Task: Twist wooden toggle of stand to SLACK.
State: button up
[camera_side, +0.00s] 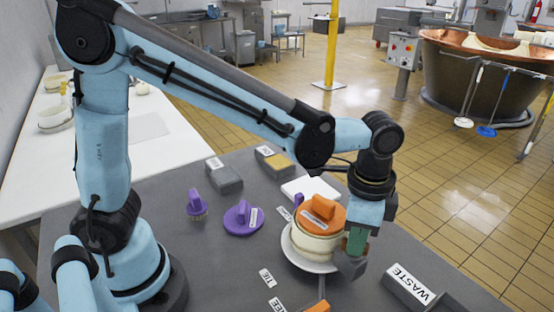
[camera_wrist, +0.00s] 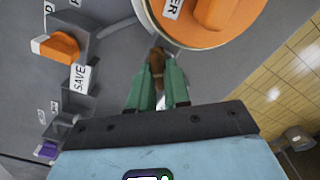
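My gripper (camera_side: 357,242) points down at the right side of a cream pot (camera_side: 312,243) with an orange lid (camera_side: 318,213). In the wrist view, a brown wooden toggle (camera_wrist: 157,62) stands between the two green fingertips (camera_wrist: 158,78). The fingers look closed in on both its sides. The orange lid also fills the top of the wrist view (camera_wrist: 215,25). No SLACK marking is readable.
A white dish (camera_side: 300,262) lies under the pot. A purple lid (camera_side: 243,218) and a purple-handled brush (camera_side: 196,203) lie to the left. Grey blocks (camera_side: 224,177) stand behind. A dark WASTE box (camera_side: 400,290) is at front right. The wrist view shows a SAVE label (camera_wrist: 79,78).

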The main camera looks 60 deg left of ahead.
grip_shut()
jog(key=n, duration=0.5)
jog(key=shift+n, duration=0.3)
jog(key=n, duration=0.4)
jog(key=shift+n, duration=0.4)
jog(key=o, duration=0.7)
grip_release()
